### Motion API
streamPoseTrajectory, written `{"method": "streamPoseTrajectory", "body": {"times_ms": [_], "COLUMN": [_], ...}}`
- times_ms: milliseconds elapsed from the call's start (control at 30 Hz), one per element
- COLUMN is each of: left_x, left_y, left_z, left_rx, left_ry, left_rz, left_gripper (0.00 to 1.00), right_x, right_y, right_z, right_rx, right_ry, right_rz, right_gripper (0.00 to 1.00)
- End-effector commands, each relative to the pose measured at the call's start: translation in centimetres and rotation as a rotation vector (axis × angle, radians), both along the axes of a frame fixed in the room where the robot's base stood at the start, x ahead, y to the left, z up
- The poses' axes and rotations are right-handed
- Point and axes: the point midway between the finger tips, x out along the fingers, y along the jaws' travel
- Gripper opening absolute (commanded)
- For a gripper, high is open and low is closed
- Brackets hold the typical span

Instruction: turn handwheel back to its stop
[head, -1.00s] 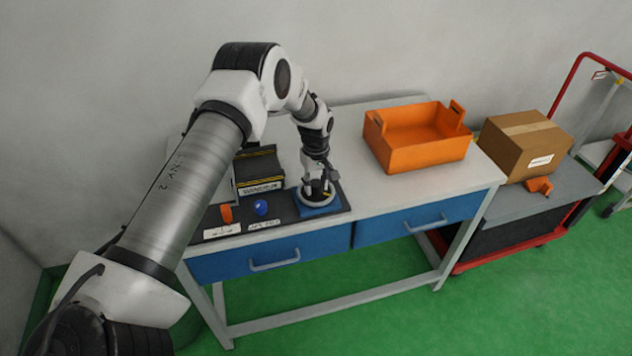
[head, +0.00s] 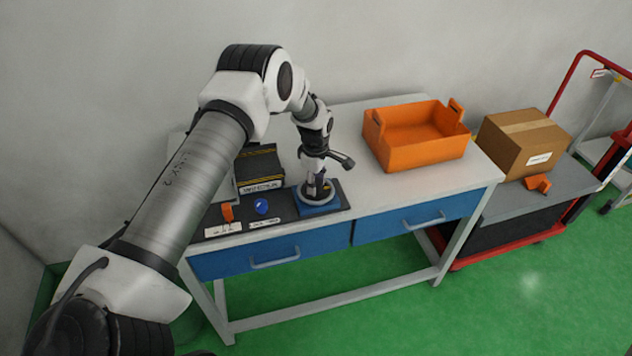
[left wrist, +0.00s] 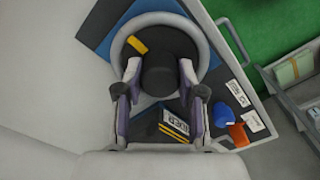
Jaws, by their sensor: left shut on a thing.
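The handwheel, a grey ring with a dark middle, sits on a blue base on a dark board at the left of the bench; its rim (head: 304,200) shows below my gripper. In the left wrist view the grey rim (left wrist: 118,45) circles a dark disc with a round black hub and a yellow mark (left wrist: 137,45). My left gripper (head: 319,188) points straight down over the wheel. In the left wrist view its two fingers (left wrist: 159,75) lie on either side of the hub, shut on it. My right gripper is not in view.
An orange lever (head: 227,212) and a blue knob (head: 262,206) stand left of the wheel. A black box with a label (head: 260,172) is behind them. An orange crate (head: 425,155) stands on the bench's right half; a cardboard box (head: 530,140) is on a side cart.

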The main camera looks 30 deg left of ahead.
Motion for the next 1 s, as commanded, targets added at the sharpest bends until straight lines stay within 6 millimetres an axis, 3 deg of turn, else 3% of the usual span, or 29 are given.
{"method": "streamPoseTrajectory", "body": {"times_ms": [367, 400, 467, 833, 1000], "left_x": [-0.4, -0.4, -0.3, -0.1, 0.0], "left_y": [-0.1, -0.1, 0.0, 0.0, 0.0], "left_z": [-0.4, -0.4, -0.4, 0.3, 3.3], "left_rx": [-0.002, -0.002, -0.002, -0.001, -0.001], "left_ry": [0.01, 0.01, 0.01, 0.003, 0.0], "left_rz": [0.006, 0.006, 0.006, 0.006, 0.005], "left_gripper": [0.04, 0.42, 0.63, 0.64, 0.64], "right_x": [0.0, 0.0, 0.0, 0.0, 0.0], "right_y": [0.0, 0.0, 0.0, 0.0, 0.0], "right_z": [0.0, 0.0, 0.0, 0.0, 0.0], "right_rx": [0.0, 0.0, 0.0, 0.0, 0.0], "right_ry": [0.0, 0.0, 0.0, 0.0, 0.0], "right_rz": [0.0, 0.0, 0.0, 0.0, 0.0], "right_gripper": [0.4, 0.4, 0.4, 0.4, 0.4]}}
